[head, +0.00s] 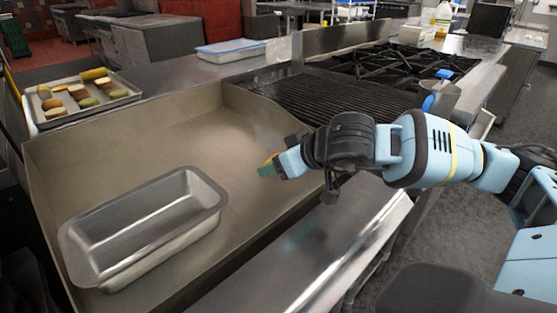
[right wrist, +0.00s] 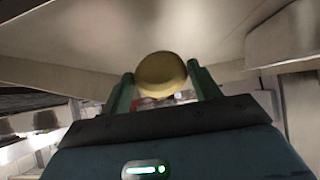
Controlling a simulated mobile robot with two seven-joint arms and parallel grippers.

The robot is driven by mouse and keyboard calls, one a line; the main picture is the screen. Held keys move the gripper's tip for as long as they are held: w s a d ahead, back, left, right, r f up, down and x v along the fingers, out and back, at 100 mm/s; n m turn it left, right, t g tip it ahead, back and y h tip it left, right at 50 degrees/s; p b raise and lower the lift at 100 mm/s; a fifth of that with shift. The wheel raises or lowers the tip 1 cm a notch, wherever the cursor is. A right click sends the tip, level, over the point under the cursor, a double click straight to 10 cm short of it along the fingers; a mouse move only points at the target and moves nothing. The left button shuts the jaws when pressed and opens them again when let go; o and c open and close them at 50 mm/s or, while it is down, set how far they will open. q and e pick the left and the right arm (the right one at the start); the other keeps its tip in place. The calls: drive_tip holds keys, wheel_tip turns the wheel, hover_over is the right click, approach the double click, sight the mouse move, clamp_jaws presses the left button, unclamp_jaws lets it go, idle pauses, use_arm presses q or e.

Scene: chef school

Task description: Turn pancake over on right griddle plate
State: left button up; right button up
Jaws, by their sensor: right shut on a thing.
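A round, tan-brown disc that looks like the pancake (right wrist: 160,72) sits between the fingertips of my right gripper (right wrist: 162,85) in the right wrist view. My right gripper is shut on it. In the head view my right gripper (head: 268,167) hovers over or at the right edge of the smooth griddle plate (head: 215,135). There the pancake is mostly hidden by the fingers, and I cannot tell whether it touches the plate. No other pancake shows on the plate. My left gripper is not in view.
A metal loaf pan (head: 145,222) stands on the left part of the griddle. A ridged grill (head: 330,97) and burners (head: 400,65) lie behind. A tray (head: 120,98) with several food pieces is at far left. The griddle's middle is clear.

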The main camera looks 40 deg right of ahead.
drive_tip(key=o, duration=1)
drive_tip(key=shift+o, duration=0.2)
drive_tip(key=shift+p+v, duration=0.35)
drive_tip(key=shift+v, duration=4.65)
drive_tip(key=shift+a, duration=0.1)
